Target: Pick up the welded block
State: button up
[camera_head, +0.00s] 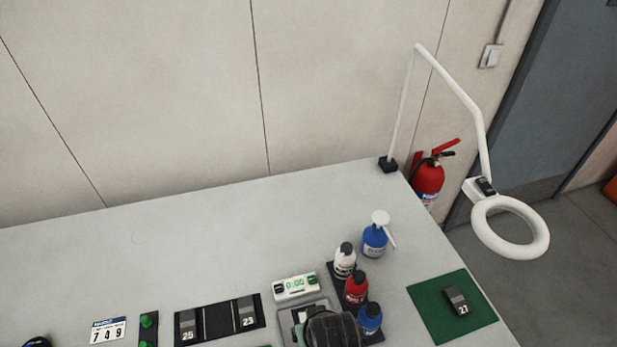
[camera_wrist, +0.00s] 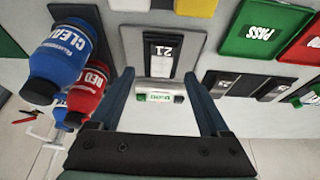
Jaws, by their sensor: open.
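A small dark grey block marked 21 (camera_wrist: 161,50) lies in a grey fixture in the wrist view. I cannot tell a weld on it. My gripper (camera_wrist: 159,75) is open, its two blue-grey fingers spread either side of the block's line of sight, with nothing between them. I cannot tell how far above the block they are. In the head view, a dark part of my arm hides most of the fixture (camera_head: 290,318) and the block. Similar blocks marked 25 (camera_head: 188,328) and 23 (camera_head: 248,312) sit in a black rack; one marked 27 (camera_head: 457,299) lies on a green mat (camera_head: 425,295).
A timer (camera_head: 296,287) stands at the fixture's back edge. White, red (camera_head: 356,287) and blue bottles stand close on its right, with a blue pump bottle (camera_head: 374,241) behind. A ring lamp (camera_head: 510,226) overhangs the table's right edge. Green PASS (camera_wrist: 262,30) and red trays show in the wrist view.

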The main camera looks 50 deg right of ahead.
jog(key=shift+p+x, duration=0.35)
jog(key=shift+x, duration=2.2)
jog(key=shift+w+a, duration=0.1)
grip_shut()
